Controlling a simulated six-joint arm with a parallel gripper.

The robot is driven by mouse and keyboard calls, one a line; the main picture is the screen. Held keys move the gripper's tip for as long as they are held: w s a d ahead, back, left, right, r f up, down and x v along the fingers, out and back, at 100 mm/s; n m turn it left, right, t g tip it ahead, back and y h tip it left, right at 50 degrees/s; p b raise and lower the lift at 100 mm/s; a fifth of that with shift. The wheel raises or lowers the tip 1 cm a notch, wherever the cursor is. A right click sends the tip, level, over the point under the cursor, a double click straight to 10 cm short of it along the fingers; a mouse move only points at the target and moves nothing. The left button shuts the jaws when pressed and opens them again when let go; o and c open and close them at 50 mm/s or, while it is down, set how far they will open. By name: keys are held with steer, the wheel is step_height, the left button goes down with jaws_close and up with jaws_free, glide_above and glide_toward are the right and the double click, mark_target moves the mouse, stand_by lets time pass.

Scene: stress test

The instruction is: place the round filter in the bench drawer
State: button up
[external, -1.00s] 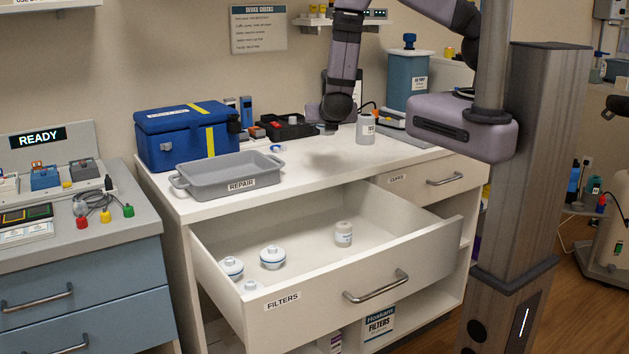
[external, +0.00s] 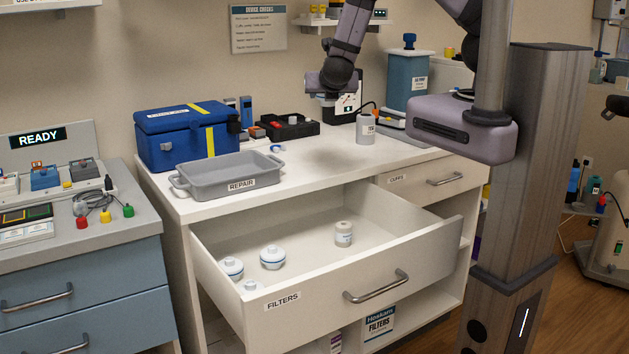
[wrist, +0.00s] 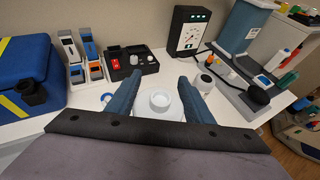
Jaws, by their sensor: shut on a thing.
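The round filter (wrist: 161,101), white with a raised round cap, sits between the two blue fingers of my gripper (wrist: 160,94) in the wrist view. My gripper is shut on it and holds it above the bench top. In the external view my gripper (external: 328,96) is over the back of the bench, and the filter is mostly hidden there. The bench drawer (external: 335,295), labelled FILTERS, is pulled open at the front. Similar white round filters (external: 272,257) lie in its left part, and a small beige labelled jar (external: 343,233) stands farther right.
A grey REPAIR tray (external: 228,176) and a blue bag (external: 183,138) stand on the bench's left. A grey-white cup (external: 366,129), a black tray (external: 288,127) and a gauge box (wrist: 188,32) stand near my gripper. The drawer's middle and right have free room.

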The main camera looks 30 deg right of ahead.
step_height(320, 180, up, 4)
steer(key=s+d+f+m+g+h+b, duration=0.3)
steer(key=s+f+m+g+h+b, duration=0.25)
steer(key=s+f+m+g, duration=0.5)
steer(key=s+a+f+m+g+y+b, duration=0.2)
steer(key=s+a+m+g, duration=0.3)
steer(key=s+m+g, duration=0.15)
steer(key=s+a+f+m+g+y+b, duration=0.2)
steer(key=s+a+m+g, duration=0.3)
steer(key=s, duration=0.3)
steer(key=s+a+r+m+g+y+b, duration=0.1)
steer(key=s+a+r+m+y+b, duration=0.15)
steer(key=a+m+y, duration=0.4)
steer(key=s+a+r+m+g+y+b, duration=0.1)
steer(key=s+a+m+y, duration=0.3)
steer(key=a+m+y, duration=0.3)
steer(key=a+r+m+t+y+b, duration=0.5)
steer(key=a+r+m+t+y, duration=0.3)
steer(key=a+r+m+t, duration=0.25)
step_height(320, 180, down, 27)
steer(key=shift+w+d+m, duration=0.3)
steer(key=shift+w+d, duration=0.05)
steer(key=shift+w, duration=0.05)
